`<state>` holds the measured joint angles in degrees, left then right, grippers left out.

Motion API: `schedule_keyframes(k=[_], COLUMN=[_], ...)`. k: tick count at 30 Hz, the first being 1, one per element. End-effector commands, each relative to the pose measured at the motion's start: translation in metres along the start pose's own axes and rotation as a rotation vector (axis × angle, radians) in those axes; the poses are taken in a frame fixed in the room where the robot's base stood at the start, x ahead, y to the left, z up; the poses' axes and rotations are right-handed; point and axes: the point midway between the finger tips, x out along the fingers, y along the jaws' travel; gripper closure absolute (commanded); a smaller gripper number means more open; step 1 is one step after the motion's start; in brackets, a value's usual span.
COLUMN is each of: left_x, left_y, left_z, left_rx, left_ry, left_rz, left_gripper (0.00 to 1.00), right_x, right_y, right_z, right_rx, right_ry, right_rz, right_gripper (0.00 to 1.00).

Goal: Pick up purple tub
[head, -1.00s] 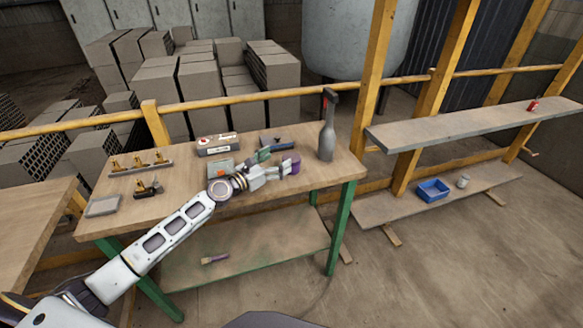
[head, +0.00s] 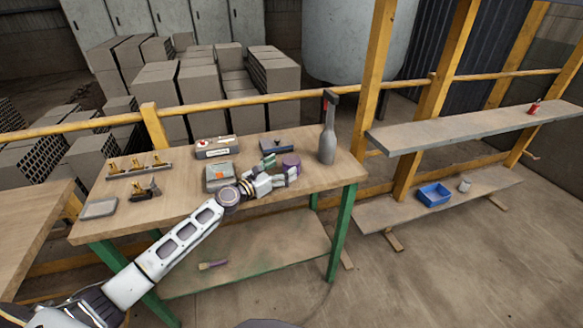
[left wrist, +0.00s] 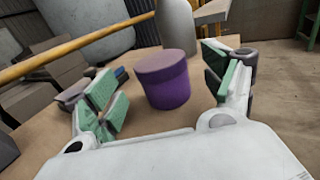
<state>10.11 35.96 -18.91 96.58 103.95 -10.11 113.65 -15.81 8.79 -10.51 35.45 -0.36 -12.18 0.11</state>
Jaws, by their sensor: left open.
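The purple tub (head: 291,162) is a short round tub with a lid, standing upright on the wooden workbench (head: 178,203). It also shows whole in the left wrist view (left wrist: 163,80). My left gripper (head: 282,174) is open, with its green-padded fingers spread. In the left wrist view the gripper (left wrist: 165,92) has the tub ahead of it, between the lines of its two fingers, with gaps on both sides. The fingers do not touch the tub. My right gripper is not in view.
A grey bottle (head: 328,140) stands on the bench right of the tub, close behind it in the wrist view. A dark blue-grey item (head: 277,146) lies behind the gripper. Boxes (head: 216,147) and tools (head: 139,165) lie to the left. A yellow rail (head: 230,99) runs behind.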

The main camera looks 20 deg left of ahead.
Motion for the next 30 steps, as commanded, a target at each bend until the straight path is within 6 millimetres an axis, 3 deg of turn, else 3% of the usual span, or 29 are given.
schedule_keyframes(k=[14, 30], left_x=[0.003, 0.040], left_y=[0.000, 0.000], left_z=[0.000, 0.001], left_rx=[0.000, 0.000], left_ry=[-0.001, -0.001], left_rz=[0.001, 0.001], left_gripper=[0.17, 0.17], right_x=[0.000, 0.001], right_y=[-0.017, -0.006], right_z=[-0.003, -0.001], right_rx=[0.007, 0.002], right_ry=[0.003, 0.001], right_rz=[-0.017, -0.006], right_gripper=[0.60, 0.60])
